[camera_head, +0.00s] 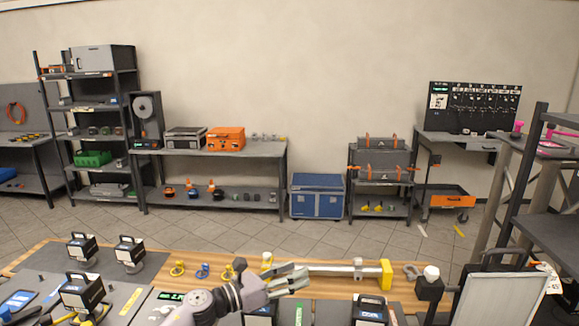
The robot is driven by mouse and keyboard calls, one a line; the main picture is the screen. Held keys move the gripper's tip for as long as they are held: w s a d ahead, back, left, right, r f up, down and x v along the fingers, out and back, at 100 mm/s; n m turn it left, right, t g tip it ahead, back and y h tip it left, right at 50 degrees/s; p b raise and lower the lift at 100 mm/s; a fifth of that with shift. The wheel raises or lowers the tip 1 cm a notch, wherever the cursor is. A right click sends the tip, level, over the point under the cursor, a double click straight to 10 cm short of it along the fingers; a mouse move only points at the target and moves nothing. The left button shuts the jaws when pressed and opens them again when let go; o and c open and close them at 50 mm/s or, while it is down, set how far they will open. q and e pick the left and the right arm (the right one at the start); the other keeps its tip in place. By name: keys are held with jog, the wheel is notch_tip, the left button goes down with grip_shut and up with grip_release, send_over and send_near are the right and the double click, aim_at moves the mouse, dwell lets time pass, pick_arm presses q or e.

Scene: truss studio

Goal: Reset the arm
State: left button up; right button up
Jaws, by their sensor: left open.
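My left arm (215,302) comes in from the bottom of the view, grey with a dark wrist joint. My left gripper (298,276) is open, with its fingers pointing right, over the front workbench (215,255). Nothing shows between its fingers. It hides part of the bench and the things behind it. My right gripper is not in view.
Black boxes with handles (82,247) stand on the bench, and small yellow and blue fittings (202,271) are along its middle. A dark rack (540,190) stands at right. Tiled floor lies behind.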

pick_arm(q)
jog(key=s+a+f+n+t+y, duration=0.2)
jog(key=s+a+f+n+y, duration=0.5)
jog(key=n, duration=0.9)
jog(key=s+a+f+n+t+y, duration=0.3)
jog(key=s+a+f+n+y, duration=0.35)
jog(key=n, duration=0.95)
jog(key=s+a+f+n+g+y, duration=0.1)
jog(key=s+a+f+n+g, duration=0.2)
jog(key=s, duration=0.7)
jog(key=s+a+f+n+g, duration=0.15)
jog(key=s+n+g, duration=0.3)
jog(key=s, duration=0.45)
jog(key=s+a+f+n+g+y, duration=0.1)
jog(key=s+a+n+g, duration=0.25)
jog(key=s, duration=0.65)
notch_tip(320, 180, down, 40)
jog(key=s+g+b, duration=0.1)
jog(key=b, duration=1.2)
jog(key=s+a+f+b, duration=0.1)
jog(key=s+f+b, duration=0.3)
jog(key=s+f, duration=0.4)
jog(key=s+a+f+g+b, duration=0.1)
jog(key=s+f+b, duration=0.4)
jog(key=f, duration=1.1)
jog(key=s, duration=0.3)
jog(key=shift+s+a+f, duration=0.2)
jog(key=shift+a, duration=0.05)
